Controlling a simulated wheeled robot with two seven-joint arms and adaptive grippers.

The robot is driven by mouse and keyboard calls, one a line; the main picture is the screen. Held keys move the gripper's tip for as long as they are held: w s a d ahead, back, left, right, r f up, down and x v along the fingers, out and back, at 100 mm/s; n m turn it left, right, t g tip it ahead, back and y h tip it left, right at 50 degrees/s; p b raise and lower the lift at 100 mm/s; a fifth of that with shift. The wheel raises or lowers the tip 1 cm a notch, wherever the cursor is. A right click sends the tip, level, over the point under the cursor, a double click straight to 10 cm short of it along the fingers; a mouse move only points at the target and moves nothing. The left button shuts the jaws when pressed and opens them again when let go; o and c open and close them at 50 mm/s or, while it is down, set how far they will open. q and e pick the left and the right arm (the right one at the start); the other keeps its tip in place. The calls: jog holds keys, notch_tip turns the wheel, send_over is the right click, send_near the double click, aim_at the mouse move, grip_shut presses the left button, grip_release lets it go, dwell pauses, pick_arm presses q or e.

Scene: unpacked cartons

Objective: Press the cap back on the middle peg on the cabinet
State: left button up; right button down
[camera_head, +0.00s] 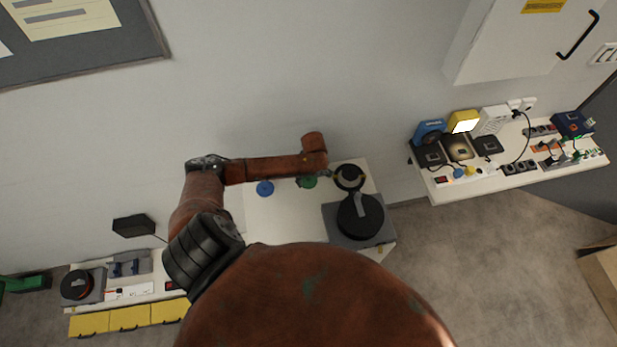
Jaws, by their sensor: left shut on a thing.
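My left arm reaches across from the left, and its gripper (349,179) is above the right part of the white cabinet (272,227). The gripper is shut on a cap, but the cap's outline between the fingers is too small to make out. A round blue piece (265,188) sits on the cabinet top, left of the gripper. A round green piece (307,183) lies between the two, partly hidden by my wrist. I cannot make out the pegs themselves. My right gripper is not in view.
A black disc (360,219) on a grey base (333,228) stands by the cabinet's right edge, close to the gripper. A crowded shelf (487,184) with boxes and sockets is at the right. My arm hides much of the cabinet's front.

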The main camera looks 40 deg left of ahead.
pick_arm(q)
jog(key=o, duration=1.1)
jog(key=shift+c, duration=0.2)
jog(key=shift+o, duration=0.4)
jog(key=o, duration=0.7)
jog(key=shift+c, duration=0.2)
jog(key=shift+r, duration=0.1)
jog(key=shift+r+p, duration=3.4)
jog(key=shift+p, duration=1.05)
